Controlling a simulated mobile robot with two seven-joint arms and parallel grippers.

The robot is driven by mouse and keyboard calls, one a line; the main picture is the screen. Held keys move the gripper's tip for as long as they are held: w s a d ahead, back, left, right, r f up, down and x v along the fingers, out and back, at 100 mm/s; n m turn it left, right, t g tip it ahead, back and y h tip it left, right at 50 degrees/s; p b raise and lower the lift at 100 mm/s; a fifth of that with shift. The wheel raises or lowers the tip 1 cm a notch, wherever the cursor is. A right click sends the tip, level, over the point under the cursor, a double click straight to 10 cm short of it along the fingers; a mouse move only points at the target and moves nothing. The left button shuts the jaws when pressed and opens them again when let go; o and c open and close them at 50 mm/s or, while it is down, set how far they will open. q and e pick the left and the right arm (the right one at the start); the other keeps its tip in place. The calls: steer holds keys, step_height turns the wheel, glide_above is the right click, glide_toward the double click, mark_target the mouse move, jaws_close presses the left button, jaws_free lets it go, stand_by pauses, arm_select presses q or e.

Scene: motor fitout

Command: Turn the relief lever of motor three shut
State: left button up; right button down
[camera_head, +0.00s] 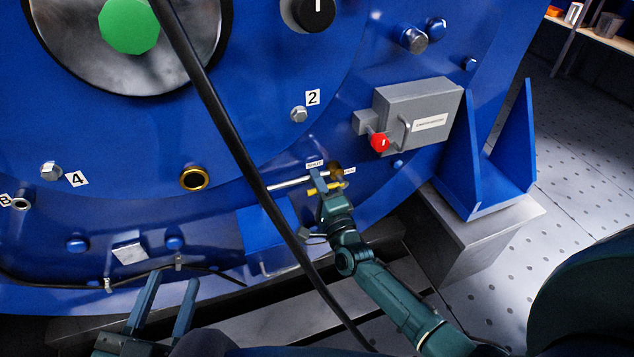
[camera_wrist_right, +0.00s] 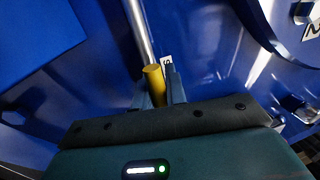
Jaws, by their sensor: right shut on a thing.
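The relief lever has a yellow handle (camera_head: 333,187) low on the blue motor housing (camera_head: 225,225), below a small white label. In the right wrist view the yellow handle (camera_wrist_right: 153,76) stands between my two fingers. My right gripper (camera_head: 321,184) is shut on this handle, and its fingers hide part of it. A silver rod (camera_head: 290,183) runs beside the lever; it also shows in the right wrist view (camera_wrist_right: 138,30). My left gripper (camera_head: 172,280) is open and empty at the lower left, apart from the lever.
A black cable (camera_head: 235,140) hangs across the front of the motor. A grey box (camera_head: 420,108) with a red knob (camera_head: 379,142) sits above right of the lever. A brass-ringed port (camera_head: 195,178) is to the left. A blue bracket (camera_head: 490,165) stands at the right.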

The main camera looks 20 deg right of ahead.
steer(key=c, duration=1.4)
jaws_free()
steer(key=shift+c, duration=0.2)
arm_select(q)
steer(key=shift+w+r, duration=0.1)
